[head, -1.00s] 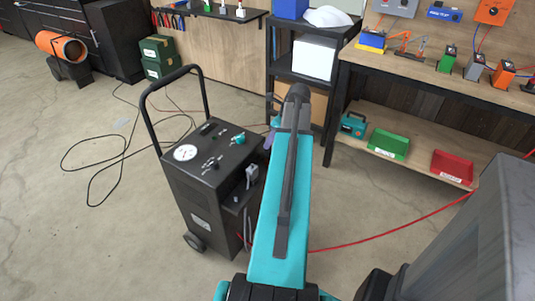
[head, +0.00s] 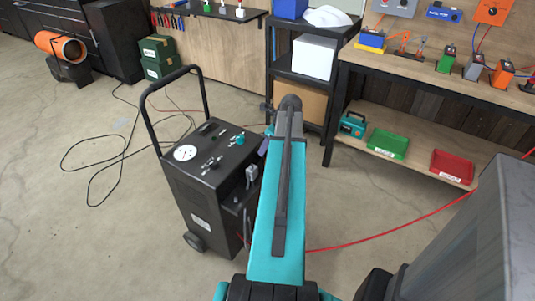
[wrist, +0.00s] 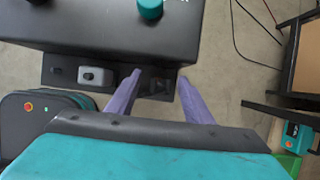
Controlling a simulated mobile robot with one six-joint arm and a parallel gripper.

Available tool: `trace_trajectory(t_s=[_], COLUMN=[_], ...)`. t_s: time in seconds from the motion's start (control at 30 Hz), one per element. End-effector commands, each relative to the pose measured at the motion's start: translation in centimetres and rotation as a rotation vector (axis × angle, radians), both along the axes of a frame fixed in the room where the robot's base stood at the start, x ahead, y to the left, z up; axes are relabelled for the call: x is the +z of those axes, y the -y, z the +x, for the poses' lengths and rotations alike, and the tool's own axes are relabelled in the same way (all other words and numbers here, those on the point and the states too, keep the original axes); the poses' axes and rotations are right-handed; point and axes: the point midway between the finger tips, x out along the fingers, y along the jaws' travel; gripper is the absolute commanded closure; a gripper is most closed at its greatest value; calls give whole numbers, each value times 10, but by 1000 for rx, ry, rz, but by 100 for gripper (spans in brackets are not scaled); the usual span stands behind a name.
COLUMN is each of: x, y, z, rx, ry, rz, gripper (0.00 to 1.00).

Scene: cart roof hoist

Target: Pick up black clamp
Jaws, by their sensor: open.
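My gripper (wrist: 160,77) is open in the wrist view, its two purple fingers pointing at a narrow shelf on the side of the black cart (wrist: 85,22). A small dark part, possibly the black clamp (wrist: 160,88), shows on the shelf between the fingers; black on black makes its shape hard to tell. No grip on it shows. A grey clamp-like piece (wrist: 97,76) sits on the same shelf, left of the fingers. In the head view, the cart (head: 205,185) stands left of my arm, which hides most of my gripper.
The cart top carries a gauge (head: 185,153), valves and a teal knob (wrist: 150,8); its tall handle (head: 148,118) rises at the back. A workbench (head: 435,80) with bins stands right. A grey body (head: 490,235) fills the lower right. A red hose (head: 390,234) crosses the floor.

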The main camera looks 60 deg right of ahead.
Motion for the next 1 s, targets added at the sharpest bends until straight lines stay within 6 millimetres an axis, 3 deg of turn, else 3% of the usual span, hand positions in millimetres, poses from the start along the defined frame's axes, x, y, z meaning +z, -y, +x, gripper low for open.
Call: trace_trajectory(t_s=[0.33,0.6,1.0], x=[0,0,2], y=[0,0,-1], z=[0,1,1], rx=[1,1,2], ry=[0,0,0], rz=[0,0,-1], gripper=[53,99,100])
